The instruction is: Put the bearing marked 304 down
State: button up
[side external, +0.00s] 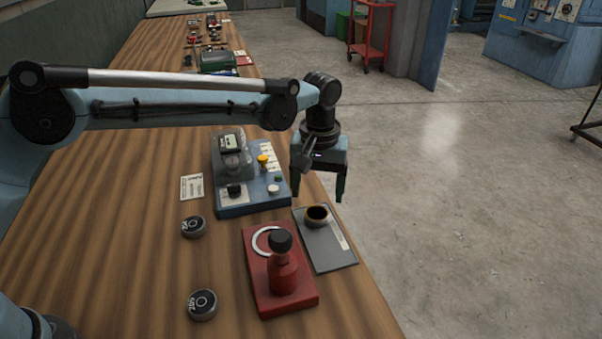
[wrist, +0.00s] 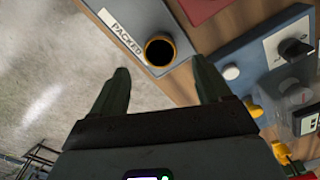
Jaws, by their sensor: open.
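My gripper (side external: 320,186) is open above the far end of the grey plate (side external: 329,252). The wrist view shows nothing between its fingers (wrist: 161,72). Two round dark bearings with pale rings lie flat on the bench to the left, one (side external: 194,227) near the blue device and one (side external: 202,305) nearer the front. Both carry small marks that I cannot read surely. A brass-rimmed round piece with a dark middle (side external: 317,216) stands on the grey plate, beside its label, which reads "PACKED" in the wrist view (wrist: 120,34). The piece (wrist: 160,51) sits just beyond the fingertips, apart from them.
A red base (side external: 257,290) with a black-knobbed red post stands left of the grey plate. A blue device (side external: 233,208) with knobs and a clear cover stands behind. A printed card (side external: 192,187) lies left of it. The bench's right edge is close to the plate.

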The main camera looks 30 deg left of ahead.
aim_at(316, 213)
notch_tip(316, 213, up, 7)
jog(key=s+a+r+m+t, duration=0.1)
jog(key=s+a+r+t, duration=0.15)
jog(key=a, duration=0.35)
jog(key=s+a+r+m+t, duration=0.1)
jog(key=s+a+r, duration=0.25)
jog(key=a, duration=0.25)
jog(key=s+a+f+m+t, duration=0.1)
jog(key=s+a+f+t, duration=0.2)
jog(key=s+a+f, duration=0.3)
jog(key=s+a, duration=0.3)
jog(key=s, duration=0.4)
jog(key=shift+s+a+m+t, duration=0.25)
jog(key=shift+a+m+t, duration=0.05)
jog(key=shift+t, duration=0.05)
